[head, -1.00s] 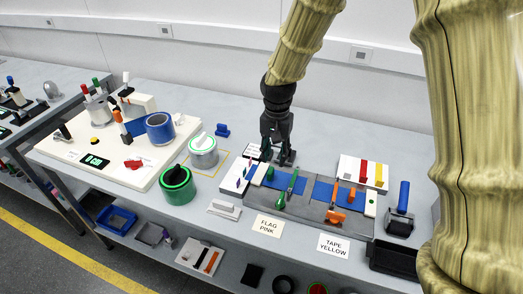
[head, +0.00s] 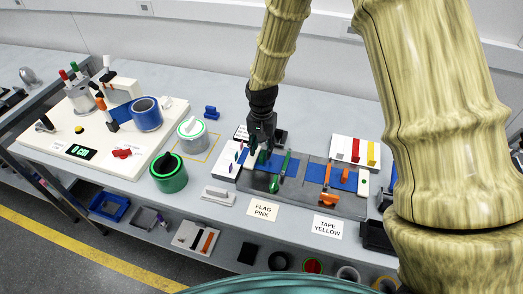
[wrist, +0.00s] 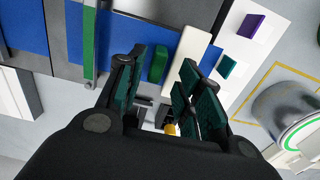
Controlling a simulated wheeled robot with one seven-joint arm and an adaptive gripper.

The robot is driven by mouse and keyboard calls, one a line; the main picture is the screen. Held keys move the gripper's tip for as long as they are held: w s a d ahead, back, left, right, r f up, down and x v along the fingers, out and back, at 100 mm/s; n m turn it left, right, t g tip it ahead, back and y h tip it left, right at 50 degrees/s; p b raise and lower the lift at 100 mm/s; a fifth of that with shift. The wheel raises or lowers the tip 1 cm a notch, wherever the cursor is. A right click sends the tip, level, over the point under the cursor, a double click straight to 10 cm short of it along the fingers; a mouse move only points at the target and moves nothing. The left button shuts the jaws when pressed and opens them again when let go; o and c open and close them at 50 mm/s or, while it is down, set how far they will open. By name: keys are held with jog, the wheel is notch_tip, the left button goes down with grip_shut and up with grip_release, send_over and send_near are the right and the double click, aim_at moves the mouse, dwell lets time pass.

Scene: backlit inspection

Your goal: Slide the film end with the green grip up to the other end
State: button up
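The left blue film (head: 273,164) lies on the grey plate (head: 312,194); its small green grip (wrist: 158,65) shows in the wrist view beside a white bar (wrist: 182,62). My gripper (head: 259,158) is low over this left film end. In the wrist view my gripper (wrist: 158,82) is open, with the green grip framed between its fingers; I cannot tell whether they touch it. The other blue film (head: 339,178), with an orange grip (head: 345,175), lies on the right. A gap separates the films. My fingers partly hide the green grip in the head view.
A green-handled bar (head: 280,173) and an orange-handled bar (head: 326,187) lie across the plate. A grey can (head: 194,139) and green can (head: 169,174) stand left. A white block with red and yellow strips (head: 354,152) is behind. Labels (head: 262,208) lie in front.

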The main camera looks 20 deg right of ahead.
jog(key=shift+w+f, duration=0.2)
jog(key=shift+f, duration=0.25)
jog(key=shift+s+f, duration=0.1)
jog(key=shift+f, duration=0.1)
jog(key=shift+s+f, duration=0.15)
jog(key=shift+s, duration=0.1)
jog(key=shift+s+r+p, duration=0.2)
jog(key=shift+s+p, duration=0.1)
jog(key=shift+s, duration=0.35)
jog(key=shift+w+f, duration=0.6)
jog(key=shift+w, duration=0.05)
jog(key=shift+s+r, duration=0.3)
jog(key=shift+s, duration=0.05)
grip_shut()
jog(key=shift+w+f, duration=0.1)
